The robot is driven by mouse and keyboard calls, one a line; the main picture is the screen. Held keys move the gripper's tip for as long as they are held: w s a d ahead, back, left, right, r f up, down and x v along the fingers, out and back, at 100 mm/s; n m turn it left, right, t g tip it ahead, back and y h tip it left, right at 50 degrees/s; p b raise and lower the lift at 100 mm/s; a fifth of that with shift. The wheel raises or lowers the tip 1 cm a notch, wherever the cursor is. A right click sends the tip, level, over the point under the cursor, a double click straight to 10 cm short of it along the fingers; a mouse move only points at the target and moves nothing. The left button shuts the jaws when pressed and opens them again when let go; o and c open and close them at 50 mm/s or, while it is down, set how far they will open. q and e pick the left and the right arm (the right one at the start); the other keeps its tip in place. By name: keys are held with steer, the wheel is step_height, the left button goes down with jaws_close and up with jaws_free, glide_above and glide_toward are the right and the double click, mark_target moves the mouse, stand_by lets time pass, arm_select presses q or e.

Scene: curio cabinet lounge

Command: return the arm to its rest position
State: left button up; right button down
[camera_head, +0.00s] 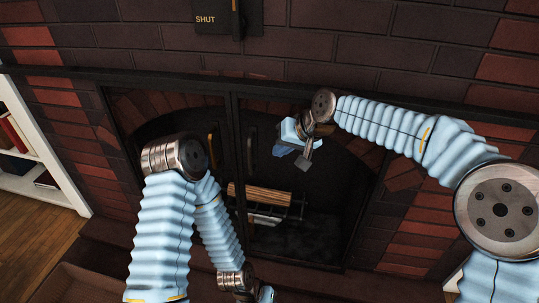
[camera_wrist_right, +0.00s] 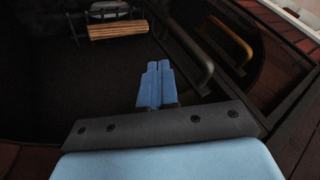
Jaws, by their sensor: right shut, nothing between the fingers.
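My right arm (camera_head: 400,125) reaches in from the right in the head view, bent and raised in front of the fireplace. My right gripper (camera_head: 282,151) hangs in front of the right half of the fireplace opening. In the right wrist view the blue fingers of this gripper (camera_wrist_right: 155,68) are together, with nothing between them. My left arm (camera_head: 162,230) is folded at the lower left of the head view. Its wrist is at the bottom edge, and its fingers are not visible.
The dark-framed fireplace front (camera_head: 237,140) has a brass handle (camera_head: 212,150) and a dark handle (camera_head: 249,155). Inside, logs (camera_head: 260,194) lie on a grate. A plate marked SHUT (camera_head: 208,20) is on the brick wall above. A white bookshelf (camera_head: 45,190) stands at left.

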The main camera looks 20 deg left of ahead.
steer(key=v, duration=0.6)
steer(key=s+d+f+m+h, duration=0.1)
steer(key=d+f, duration=0.3)
steer(key=f, duration=0.5)
steer(key=d+f+m, duration=0.1)
steer(key=d+f, duration=0.2)
steer(key=f, duration=0.7)
steer(key=s+d+f+m+h, duration=0.1)
steer(key=d+f, duration=0.3)
steer(key=f, duration=0.5)
steer(key=s+d+f+m+g, duration=0.1)
steer(key=s+d+f, duration=0.4)
steer(key=s+f, duration=0.3)
steer(key=s+d+f+m+g, duration=0.1)
steer(key=s+d+f, duration=0.5)
steer(key=s, duration=0.6)
step_height(320, 180, down, 2)
steer(key=shift+s+f+m+h, duration=0.2)
steer(key=shift+s+m+h, duration=0.15)
steer(key=shift+m, duration=0.15)
